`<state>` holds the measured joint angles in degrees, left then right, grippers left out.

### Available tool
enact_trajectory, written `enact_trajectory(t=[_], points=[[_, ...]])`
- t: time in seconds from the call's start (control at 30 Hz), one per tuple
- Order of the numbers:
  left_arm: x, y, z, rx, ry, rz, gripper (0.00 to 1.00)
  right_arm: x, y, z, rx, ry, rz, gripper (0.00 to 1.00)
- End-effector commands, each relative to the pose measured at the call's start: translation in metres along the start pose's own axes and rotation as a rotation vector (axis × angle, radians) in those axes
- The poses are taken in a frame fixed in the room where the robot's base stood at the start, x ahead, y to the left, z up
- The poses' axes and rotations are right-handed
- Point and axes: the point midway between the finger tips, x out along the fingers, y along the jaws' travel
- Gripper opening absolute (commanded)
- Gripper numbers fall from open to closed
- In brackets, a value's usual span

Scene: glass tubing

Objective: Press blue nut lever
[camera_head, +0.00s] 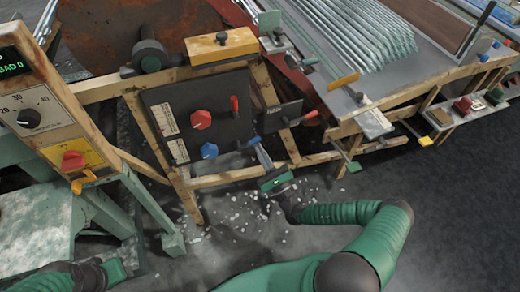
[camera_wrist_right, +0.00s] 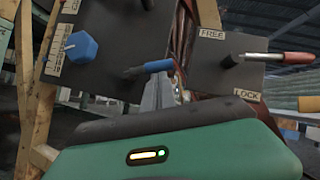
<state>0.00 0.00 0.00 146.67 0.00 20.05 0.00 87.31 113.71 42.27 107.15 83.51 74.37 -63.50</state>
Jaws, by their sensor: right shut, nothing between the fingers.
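A blue-handled lever (camera_head: 254,141) sticks out at the lower right of the dark control panel (camera_head: 185,105). In the right wrist view the blue lever (camera_wrist_right: 158,66) lies nearly level, just above and overlapping the fingertips. A blue hexagonal knob (camera_head: 209,151) sits to its left, also in the wrist view (camera_wrist_right: 80,46). My right gripper (camera_head: 262,157) is shut and empty, its grey fingers (camera_wrist_right: 158,90) pointing up at the lever. I cannot tell whether they touch it. My left gripper (camera_head: 113,270) is low at the left; its fingers do not show.
A red knob (camera_head: 201,119) and a red lever (camera_head: 234,105) share the panel. A FREE/LOCK plate (camera_wrist_right: 225,68) with a red-tipped lever (camera_wrist_right: 285,58) stands close on the right. Wooden posts (camera_head: 275,105) frame the panel. Glass tubes (camera_head: 355,35) lie behind. Open floor (camera_head: 450,210) is at right.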

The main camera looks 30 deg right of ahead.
Motion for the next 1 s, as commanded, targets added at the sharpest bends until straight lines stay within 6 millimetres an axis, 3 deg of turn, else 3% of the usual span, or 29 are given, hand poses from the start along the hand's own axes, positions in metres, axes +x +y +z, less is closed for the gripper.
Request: enact_trajectory(t=[0.37,0.53,1.0], points=[[-0.017,0.000,-0.004,0.000,0.000,0.000,0.36,0.004,-0.003,0.005,-0.047,-0.002,0.032,0.00],[-0.035,0.000,-0.008,0.000,0.000,0.000,0.36,0.007,-0.006,0.011,-0.098,-0.002,0.065,0.00],[-0.135,0.000,-0.032,0.000,0.000,0.000,0.36,0.025,-0.016,0.036,-0.421,-0.002,0.281,0.00]])
